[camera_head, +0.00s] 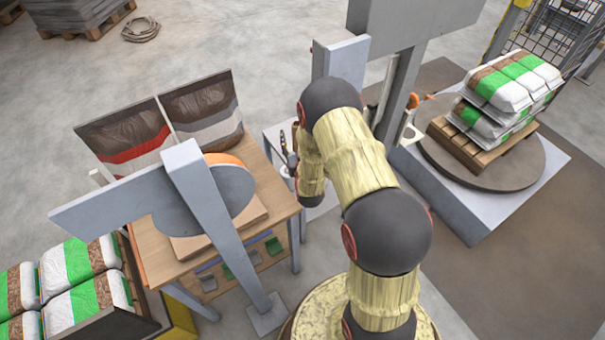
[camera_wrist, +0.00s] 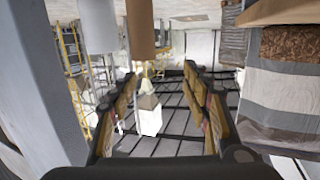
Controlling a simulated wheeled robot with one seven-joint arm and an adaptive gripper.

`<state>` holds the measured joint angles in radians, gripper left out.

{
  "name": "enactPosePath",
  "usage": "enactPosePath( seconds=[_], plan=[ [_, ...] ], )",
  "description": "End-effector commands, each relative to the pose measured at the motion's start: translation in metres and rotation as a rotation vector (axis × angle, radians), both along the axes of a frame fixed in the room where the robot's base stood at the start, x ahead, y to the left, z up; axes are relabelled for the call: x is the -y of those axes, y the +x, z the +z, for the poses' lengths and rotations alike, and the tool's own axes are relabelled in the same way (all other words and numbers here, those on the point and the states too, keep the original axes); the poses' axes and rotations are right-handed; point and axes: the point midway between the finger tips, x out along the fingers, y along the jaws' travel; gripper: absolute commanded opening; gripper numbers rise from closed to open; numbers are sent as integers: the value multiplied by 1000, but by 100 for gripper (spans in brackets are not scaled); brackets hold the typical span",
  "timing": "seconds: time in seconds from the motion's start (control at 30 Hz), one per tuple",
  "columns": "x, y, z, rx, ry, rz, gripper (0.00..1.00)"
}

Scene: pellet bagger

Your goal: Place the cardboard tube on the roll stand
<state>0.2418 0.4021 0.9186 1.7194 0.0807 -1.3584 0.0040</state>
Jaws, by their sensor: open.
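My gripper (camera_wrist: 163,82) is open in the wrist view, with its two fingers apart and nothing held between them. A tan-brown cylinder (camera_wrist: 140,28), possibly the cardboard tube, hangs down from the top edge of the wrist view, beyond and above the left finger. A paler cylinder (camera_wrist: 98,25) is to its left. In the head view my gripper is mostly hidden by my arm; dark finger-like parts show left of the arm, above a small grey table (camera_head: 276,132). I cannot make out the roll stand for certain in either view.
A wooden table (camera_head: 284,200) with a large grey, orange-rimmed disc (camera_head: 235,180) and a grey frame (camera_head: 205,195) stands left of my arm. Hanging bag panels (camera_head: 205,105) are behind it. Stacked bags (camera_head: 505,85) sit on a round platform (camera_head: 520,175) at right.

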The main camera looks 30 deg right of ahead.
Motion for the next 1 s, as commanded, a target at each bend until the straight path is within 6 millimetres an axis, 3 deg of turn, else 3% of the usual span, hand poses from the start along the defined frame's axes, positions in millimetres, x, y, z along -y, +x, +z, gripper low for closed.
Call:
enactPosePath(
  seconds=[0.03,0.13,0.23,0.37,0.47,0.57,0.7,0.9,1.0],
  plan=[
    [-7,15,31,-20,12,18,48],
    [-24,27,72,-104,44,52,48],
    [-43,26,114,-188,71,85,48],
    [-70,7,165,-301,99,128,48],
    [-92,-21,202,-388,116,160,48],
    [-113,-60,234,-478,129,191,48],
    [-139,-130,271,-603,139,231,48],
    [-167,-250,301,-780,145,276,48],
    [-174,-303,305,-856,144,289,48]
  ],
)
